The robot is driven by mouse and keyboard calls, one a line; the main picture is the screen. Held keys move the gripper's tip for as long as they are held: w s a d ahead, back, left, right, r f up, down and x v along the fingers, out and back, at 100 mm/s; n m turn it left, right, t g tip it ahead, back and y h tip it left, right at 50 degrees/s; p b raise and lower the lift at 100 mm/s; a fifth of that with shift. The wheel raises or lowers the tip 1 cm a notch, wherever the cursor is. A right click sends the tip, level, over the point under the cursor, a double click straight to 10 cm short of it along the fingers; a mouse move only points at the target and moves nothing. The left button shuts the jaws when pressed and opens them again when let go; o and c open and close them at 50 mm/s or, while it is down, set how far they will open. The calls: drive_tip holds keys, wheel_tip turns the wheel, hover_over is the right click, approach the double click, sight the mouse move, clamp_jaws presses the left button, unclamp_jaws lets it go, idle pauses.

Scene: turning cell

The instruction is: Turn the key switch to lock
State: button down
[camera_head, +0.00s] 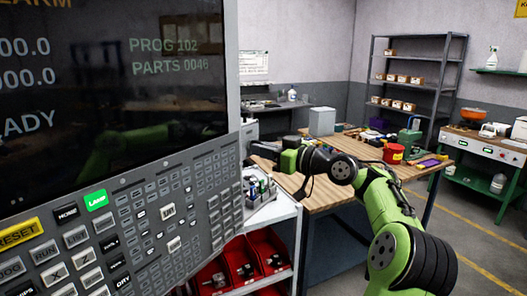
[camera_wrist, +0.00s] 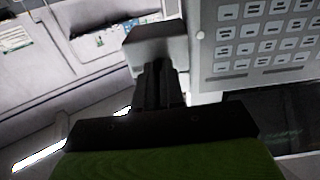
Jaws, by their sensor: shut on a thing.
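The control panel (camera_head: 120,225) fills the left of the head view, with its keypad and a dark screen above. My gripper (camera_head: 252,148) is at the panel's right edge, its fingers pointing left towards it.
A white-topped cart (camera_head: 275,212) with red bins (camera_head: 243,262) stands below my gripper. A wooden workbench (camera_head: 325,192) with a red can (camera_head: 393,153) lies behind my arm. Shelving (camera_head: 415,85) stands at the back. Open floor lies at the right.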

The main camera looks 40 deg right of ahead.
drive_tip(key=c, duration=1.2)
unclamp_jaws()
drive_tip(key=shift+c, duration=0.2)
drive_tip(key=v, duration=1.5)
drive_tip(key=shift+s, duration=0.4)
